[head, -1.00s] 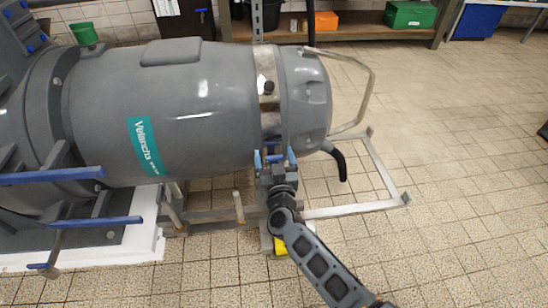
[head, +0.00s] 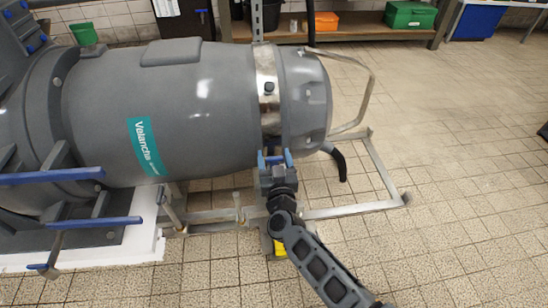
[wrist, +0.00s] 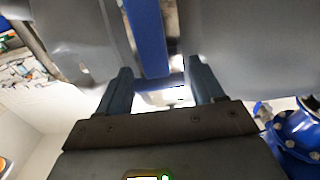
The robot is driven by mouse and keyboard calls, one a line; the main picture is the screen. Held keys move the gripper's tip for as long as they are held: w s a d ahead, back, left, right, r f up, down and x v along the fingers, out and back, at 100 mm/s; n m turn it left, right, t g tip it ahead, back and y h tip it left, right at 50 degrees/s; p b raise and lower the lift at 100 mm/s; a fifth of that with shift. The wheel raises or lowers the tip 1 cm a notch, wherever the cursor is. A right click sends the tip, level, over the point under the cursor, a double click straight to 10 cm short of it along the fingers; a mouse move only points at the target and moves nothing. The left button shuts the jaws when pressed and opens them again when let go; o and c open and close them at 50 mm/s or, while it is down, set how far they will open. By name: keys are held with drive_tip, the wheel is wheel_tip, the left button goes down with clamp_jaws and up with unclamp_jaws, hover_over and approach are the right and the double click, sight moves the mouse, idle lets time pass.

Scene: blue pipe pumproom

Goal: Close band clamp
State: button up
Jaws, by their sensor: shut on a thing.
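The band clamp (head: 267,90) is a shiny metal strip around the grey cylinder (head: 215,110), near its right end cap (head: 306,100). A dark knob sits on its front. My gripper (head: 275,158) is at the lower front of the band, below the cylinder's side. In the wrist view its two fingers (wrist: 160,88) stand on either side of the clamp's blue lever (wrist: 147,30), and a blue crosspiece lies between the fingertips. My gripper is shut on the lever. The exact contact is partly hidden by the fingers.
A bent metal rail (head: 372,85) stands right of the end cap, with a black curved handle (head: 338,160) below it. Blue levers (head: 95,222) lie at the left. A metal floor frame (head: 350,210) runs under the cylinder.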

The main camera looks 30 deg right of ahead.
drive_tip(key=o, duration=1.4)
drive_tip(key=shift+o, duration=0.2)
drive_tip(key=p+v, duration=0.3)
drive_tip(key=v, duration=0.3)
drive_tip(key=shift+s+a, duration=0.15)
drive_tip(key=shift+s, duration=0.1)
drive_tip(key=shift+s+a+f, duration=0.1)
drive_tip(key=shift+s+a, duration=0.1)
drive_tip(key=shift+s, duration=0.45)
drive_tip(key=shift+s, duration=0.1)
